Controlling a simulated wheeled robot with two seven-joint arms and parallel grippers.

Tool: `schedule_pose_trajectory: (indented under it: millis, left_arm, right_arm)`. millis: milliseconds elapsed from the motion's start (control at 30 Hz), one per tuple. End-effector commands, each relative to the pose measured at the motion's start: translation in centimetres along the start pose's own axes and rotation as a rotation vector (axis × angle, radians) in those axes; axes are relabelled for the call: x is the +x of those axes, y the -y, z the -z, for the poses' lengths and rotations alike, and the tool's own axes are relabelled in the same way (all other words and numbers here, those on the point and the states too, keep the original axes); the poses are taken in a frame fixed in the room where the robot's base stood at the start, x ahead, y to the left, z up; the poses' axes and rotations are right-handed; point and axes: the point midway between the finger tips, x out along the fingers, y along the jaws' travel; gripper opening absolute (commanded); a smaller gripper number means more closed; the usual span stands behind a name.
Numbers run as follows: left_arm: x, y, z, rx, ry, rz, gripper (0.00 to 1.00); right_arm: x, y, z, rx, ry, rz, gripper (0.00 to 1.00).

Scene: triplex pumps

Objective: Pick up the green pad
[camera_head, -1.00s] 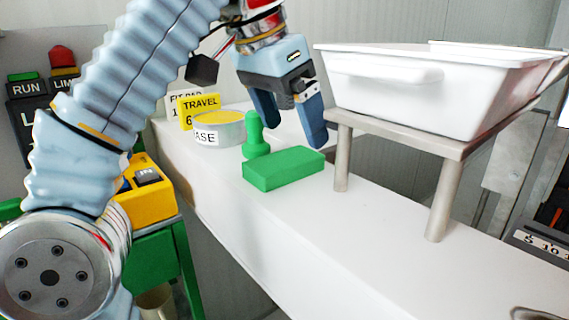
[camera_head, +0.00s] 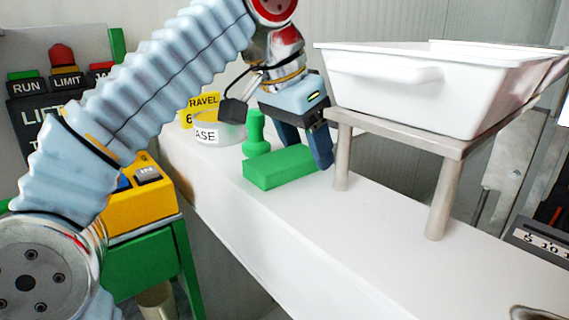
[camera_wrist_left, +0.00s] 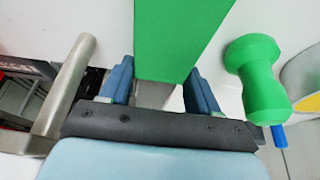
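The green pad (camera_head: 280,168) is a rectangular block lying flat on the white counter. A green knobbed piece (camera_head: 256,136) stands upright just behind its left end. My left gripper (camera_head: 308,154) points down at the far right end of the pad, its blue fingers open. In the left wrist view the pad (camera_wrist_left: 182,35) reaches in from the top, and its near end lies between the fingertips (camera_wrist_left: 160,82), one to each side. I cannot tell whether either finger touches it. The knobbed piece (camera_wrist_left: 258,78) stands right of the fingers there. My right gripper is out of view.
A white tub (camera_head: 420,90) sits on a metal stand whose near-left leg (camera_head: 343,155) is close to the gripper. A labelled round tin (camera_head: 218,130) and a yellow sign (camera_head: 201,104) stand behind. The white counter (camera_head: 330,230) in front is clear.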

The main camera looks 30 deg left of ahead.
Motion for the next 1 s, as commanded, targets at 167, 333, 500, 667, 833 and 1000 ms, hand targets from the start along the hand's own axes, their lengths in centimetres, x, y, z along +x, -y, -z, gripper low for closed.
schedule_pose_trajectory:
  millis: [167, 333, 500, 667, 833, 1000]
  left_arm:
    - [0.0, 0.0, 0.0, 0.000, 0.000, 0.000, 0.32]
    - [0.0, 0.0, 0.0, 0.000, 0.000, 0.000, 0.31]
    - [-0.4, 0.0, 0.2, 0.000, -0.002, 0.000, 0.31]
    - [-1.4, 0.0, 0.7, 0.001, -0.002, -0.001, 0.31]
    - [-2.9, -0.1, 1.3, 0.002, -0.002, -0.001, 0.31]
    - [-4.2, 0.0, -1.5, -0.001, -0.003, 0.001, 0.31]
  right_arm:
    - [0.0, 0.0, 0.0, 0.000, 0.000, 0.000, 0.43]
    - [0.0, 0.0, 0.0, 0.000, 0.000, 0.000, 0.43]
    - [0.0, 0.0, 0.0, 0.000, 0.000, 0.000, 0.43]
    - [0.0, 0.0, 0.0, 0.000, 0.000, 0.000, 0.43]
    - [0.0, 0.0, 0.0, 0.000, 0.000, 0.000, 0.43]
    - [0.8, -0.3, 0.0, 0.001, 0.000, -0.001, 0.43]
